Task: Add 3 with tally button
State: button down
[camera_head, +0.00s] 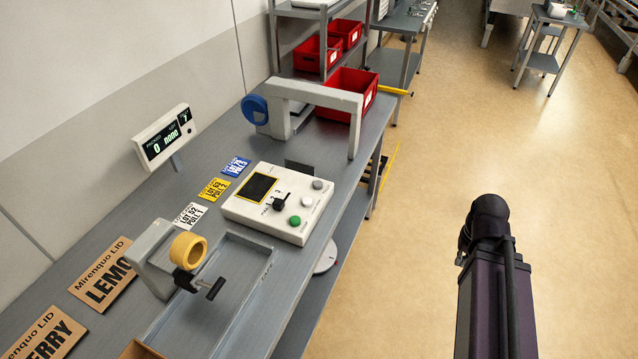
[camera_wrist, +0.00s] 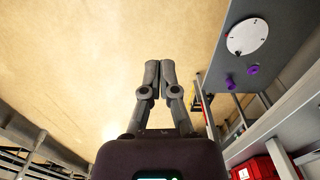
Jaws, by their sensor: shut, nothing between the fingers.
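A white control box (camera_head: 279,203) sits on the grey bench in the head view. A display (camera_head: 162,137) behind the box reads 0 and "none". My gripper (camera_wrist: 161,65) shows in the wrist view, shut and empty over open floor, apart from the bench. In the head view only my arm shows, right of the bench; the gripper is not seen.
A grey arch (camera_head: 318,92) with a blue knob and a yellow-ringed clamp (camera_head: 188,250) stand on either side of the box. A white disc (camera_wrist: 248,36) is at the bench side. Red bins (camera_head: 346,90) stand behind. The floor (camera_head: 430,170) right of the bench is clear.

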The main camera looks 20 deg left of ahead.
jog(key=w+a+r+n+t+h+p, duration=0.1)
jog(key=w+a+r+h, duration=0.1)
jog(key=w+a, duration=0.65)
notch_tip(320, 180, up, 8)
jog(key=f+n+t+h+p, duration=0.1)
jog(key=n+t+p, duration=0.25)
jog(key=t, duration=0.45)
send_over(317, 184)
jog(key=shift+r+b, duration=0.25)
jog(key=shift+b, duration=0.1)
jog(key=shift+f, duration=0.2)
notch_tip(317, 184, down, 8)
jog(key=b, duration=0.8)
jog(key=shift+f+b, duration=0.25)
jog(key=shift+b, duration=0.15)
jog(key=shift+f, duration=0.1)
jog(key=shift+f+b, duration=0.3)
jog(key=shift+b, duration=0.1)
